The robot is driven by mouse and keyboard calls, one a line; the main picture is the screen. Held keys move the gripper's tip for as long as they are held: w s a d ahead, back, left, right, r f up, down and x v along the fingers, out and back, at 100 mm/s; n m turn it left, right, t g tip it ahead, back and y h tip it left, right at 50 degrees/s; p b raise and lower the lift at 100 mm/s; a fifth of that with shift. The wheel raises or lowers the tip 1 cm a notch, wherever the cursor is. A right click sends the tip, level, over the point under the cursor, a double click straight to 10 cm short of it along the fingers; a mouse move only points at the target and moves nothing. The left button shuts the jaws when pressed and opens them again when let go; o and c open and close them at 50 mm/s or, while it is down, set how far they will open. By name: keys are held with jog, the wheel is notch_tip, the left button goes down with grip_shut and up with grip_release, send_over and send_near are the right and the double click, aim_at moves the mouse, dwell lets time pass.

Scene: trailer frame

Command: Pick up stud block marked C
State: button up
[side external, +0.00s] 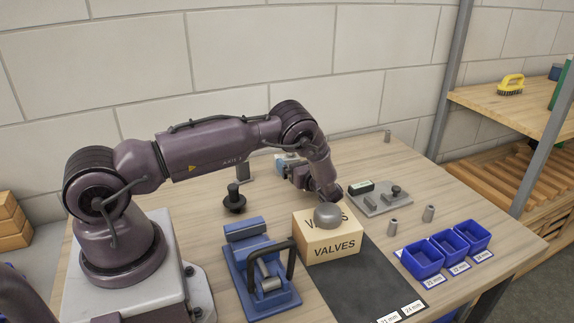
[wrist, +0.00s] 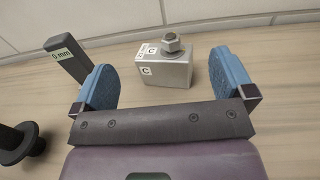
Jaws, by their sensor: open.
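The stud block marked C (wrist: 172,76) is a light grey block with a hex-headed stud on top and white C labels, standing upright on the wooden bench in the wrist view. My gripper (wrist: 164,66) is open, with one blue-padded finger on each side of the block. Gaps show between both pads and the block, and nothing is held. In the side view my gripper (side external: 287,166) is low over the bench behind the valves box, partly hidden by my wrist. The block cannot be clearly told from the fingers there.
A grey post labelled 5 mm (wrist: 67,60) stands just left of the left finger. A black spool-like part (wrist: 18,142) is further left. The VALVES box (side external: 333,245), blue fixture (side external: 262,262), grey plate (side external: 379,201) and blue bins (side external: 424,260) occupy the bench.

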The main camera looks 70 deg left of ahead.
aim_at(290, 159)
jog(key=shift+f, duration=0.25)
jog(key=shift+a, duration=0.3)
jog(key=a, duration=0.4)
jog(key=shift+s+a, duration=0.15)
jog(key=shift+a, duration=0.05)
jog(key=shift+c, duration=0.2)
jog(key=c, duration=1)
jog(key=shift+o, duration=0.2)
jog(key=shift+r, duration=0.15)
